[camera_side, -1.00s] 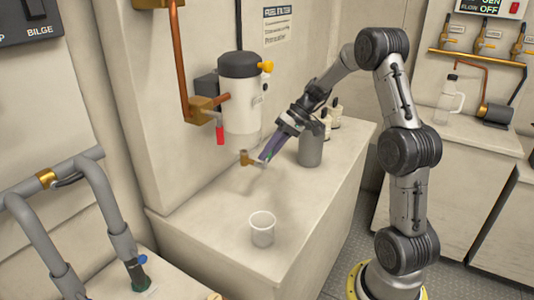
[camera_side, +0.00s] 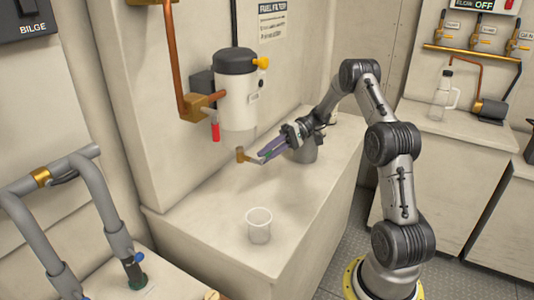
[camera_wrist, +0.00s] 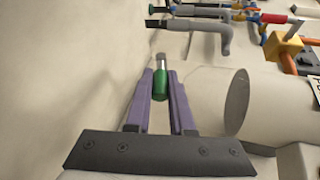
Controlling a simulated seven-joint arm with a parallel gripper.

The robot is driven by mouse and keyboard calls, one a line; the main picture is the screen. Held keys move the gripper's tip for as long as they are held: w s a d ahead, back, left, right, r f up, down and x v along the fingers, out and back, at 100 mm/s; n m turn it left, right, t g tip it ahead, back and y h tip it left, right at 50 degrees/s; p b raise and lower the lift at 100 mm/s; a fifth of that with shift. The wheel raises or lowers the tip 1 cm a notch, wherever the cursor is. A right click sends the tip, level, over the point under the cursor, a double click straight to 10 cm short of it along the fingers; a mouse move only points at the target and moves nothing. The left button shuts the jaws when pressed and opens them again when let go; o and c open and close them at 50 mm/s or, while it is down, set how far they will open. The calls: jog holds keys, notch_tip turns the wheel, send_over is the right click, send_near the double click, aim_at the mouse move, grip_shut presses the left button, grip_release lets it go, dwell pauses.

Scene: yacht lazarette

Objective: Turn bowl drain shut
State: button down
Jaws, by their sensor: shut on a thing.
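The bowl drain is a small brass fitting (camera_side: 240,155) below the white filter bowl (camera_side: 238,105), with a short pale lever (camera_side: 253,160) pointing right and slightly down in the side view. My gripper (camera_side: 265,157), with purple fingers, meets the outer end of this lever. In the wrist view, my gripper (camera_wrist: 160,85) is shut on a green lever grip (camera_wrist: 158,88), with a grey end beyond the fingertips. The fingers partly hide the grip.
A red valve handle (camera_side: 215,130) hangs left of the bowl. The bench front is mostly clear.

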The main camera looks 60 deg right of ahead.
dwell(0.4)
jog(key=c, duration=0.8)
grip_release()
jog(key=v, duration=1.3)
jog(key=shift+s+d, duration=0.15)
jog(key=shift+d, duration=0.25)
jog(key=shift+c, duration=0.2)
